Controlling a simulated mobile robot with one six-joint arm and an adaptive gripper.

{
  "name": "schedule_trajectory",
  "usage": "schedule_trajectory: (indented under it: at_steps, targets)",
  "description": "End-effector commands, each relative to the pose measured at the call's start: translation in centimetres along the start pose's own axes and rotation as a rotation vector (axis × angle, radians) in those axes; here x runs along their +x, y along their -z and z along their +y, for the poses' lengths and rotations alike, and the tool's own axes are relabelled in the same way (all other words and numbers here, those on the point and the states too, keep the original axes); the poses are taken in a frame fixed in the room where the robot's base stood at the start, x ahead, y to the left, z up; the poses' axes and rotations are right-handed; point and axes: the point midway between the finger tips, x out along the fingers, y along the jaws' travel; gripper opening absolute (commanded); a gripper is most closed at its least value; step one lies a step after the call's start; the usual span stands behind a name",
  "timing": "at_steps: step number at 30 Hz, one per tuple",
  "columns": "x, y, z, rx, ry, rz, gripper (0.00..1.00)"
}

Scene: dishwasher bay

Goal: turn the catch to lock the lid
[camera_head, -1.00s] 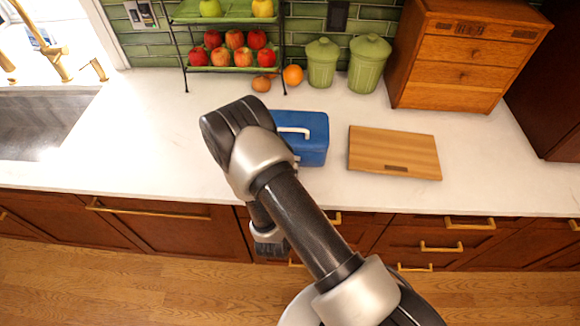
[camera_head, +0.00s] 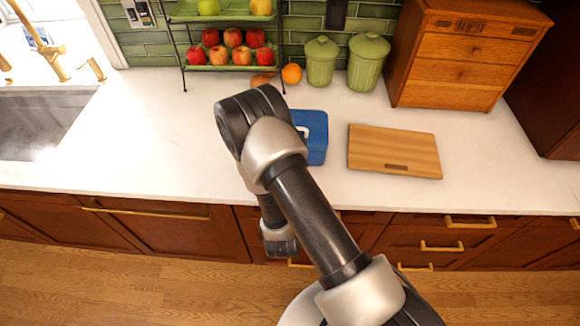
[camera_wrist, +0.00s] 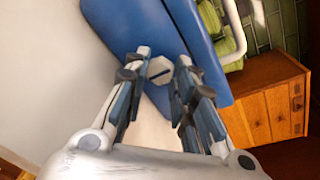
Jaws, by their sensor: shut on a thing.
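The blue box (camera_head: 315,143) with a pale lid handle (camera_head: 303,131) stands on the counter, partly hidden behind my arm in the head view. In the wrist view the blue box (camera_wrist: 150,25) fills the top, with its white handle (camera_wrist: 238,30) at the upper right. The catch (camera_wrist: 160,71), a small pale knob with a dark slanted slot, is on the box's near side. My gripper (camera_wrist: 164,62) is shut on the catch, one finger on each side of it. My arm hides the gripper and catch in the head view.
A wooden cutting board (camera_head: 394,151) lies right of the box. Green canisters (camera_head: 366,63), an orange (camera_head: 291,74) and a fruit rack (camera_head: 222,68) stand behind it. A wooden drawer cabinet (camera_head: 458,60) is at the back right. The counter left of my arm is clear to the sink (camera_head: 40,125).

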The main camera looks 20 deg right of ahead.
Motion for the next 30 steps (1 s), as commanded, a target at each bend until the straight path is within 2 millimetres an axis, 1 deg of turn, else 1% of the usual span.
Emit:
schedule_trajectory:
  at_steps: [16,17,25,30]
  targets:
    - [-0.02,0.03,0.05,0.021,-0.004,-0.002,0.0]
    - [-0.02,0.02,0.05,0.021,-0.004,-0.002,0.26]
    - [-0.01,0.01,0.02,0.021,-0.003,-0.002,0.44]
    - [0.0,0.01,0.01,0.021,-0.003,-0.002,0.44]
